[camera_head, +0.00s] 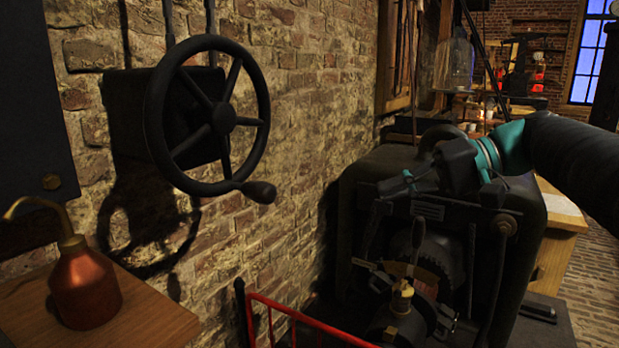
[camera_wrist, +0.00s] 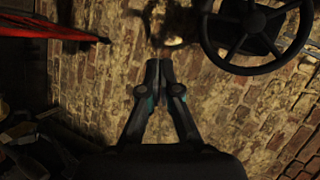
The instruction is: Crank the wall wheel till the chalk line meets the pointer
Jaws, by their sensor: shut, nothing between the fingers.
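The dark wall wheel (camera_head: 223,118) is mounted on the brick wall at the left of the head view. Its spokes, hub and rim show, and its crank knob (camera_head: 259,191) sits at the lower right of the rim. The wheel also shows at the upper right of the wrist view (camera_wrist: 255,22). I cannot make out a chalk line or a pointer in either view. My gripper (camera_head: 382,188) is to the right of the wheel, apart from it. In the wrist view its fingers (camera_wrist: 160,66) are closed together with nothing between them.
A dark machine (camera_head: 440,215) stands below my arm. A red rail (camera_head: 300,316) runs along the bottom. A copper oil can (camera_head: 84,286) stands on a wooden shelf (camera_head: 150,318) at lower left. Bare wall lies between wheel and gripper.

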